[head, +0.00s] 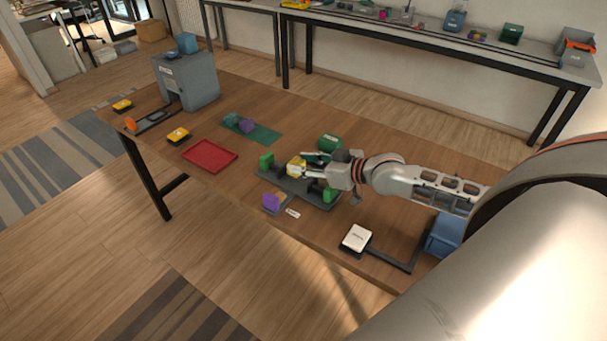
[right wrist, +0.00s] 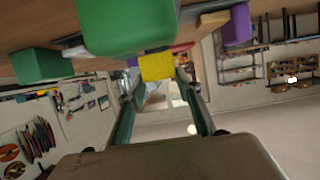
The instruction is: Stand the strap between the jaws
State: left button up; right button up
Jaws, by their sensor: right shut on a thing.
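A yellow block-like piece (head: 296,166), which may be the strap, is between the fingertips of my right gripper (head: 311,166). My right gripper is shut on it, over the dark fixture plate (head: 300,187). The yellow piece also shows between the fingers in the right wrist view (right wrist: 157,67). A green jaw (head: 266,161) stands at the plate's left end and another green jaw (head: 331,194) at its right end. The yellow piece is between the two jaws in the picture; whether it touches the plate is hidden. A large green block (right wrist: 140,22) fills the top of the wrist view. My left gripper is out of view.
A purple block (head: 271,201) stands at the plate's near edge. A green cylinder-like thing (head: 330,142) is behind the gripper. A red tray (head: 209,156), green mat (head: 262,135), grey box (head: 200,80), white-topped block (head: 357,238) and blue bin (head: 443,236) are on the table.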

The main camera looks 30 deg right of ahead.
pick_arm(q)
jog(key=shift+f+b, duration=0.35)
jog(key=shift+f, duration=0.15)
pick_arm(e)
jog(key=shift+f, duration=1.9)
jog(key=o, duration=1.2)
jog(key=shift+f, duration=0.1)
jog(key=p+v, duration=0.1)
jog(key=v, duration=0.9)
jog(key=shift+s+p, duration=0.1)
jog(key=shift+p, duration=0.2)
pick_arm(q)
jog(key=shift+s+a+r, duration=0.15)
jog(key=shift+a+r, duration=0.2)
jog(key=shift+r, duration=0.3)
pick_arm(e)
jog(key=shift+v, duration=0.95)
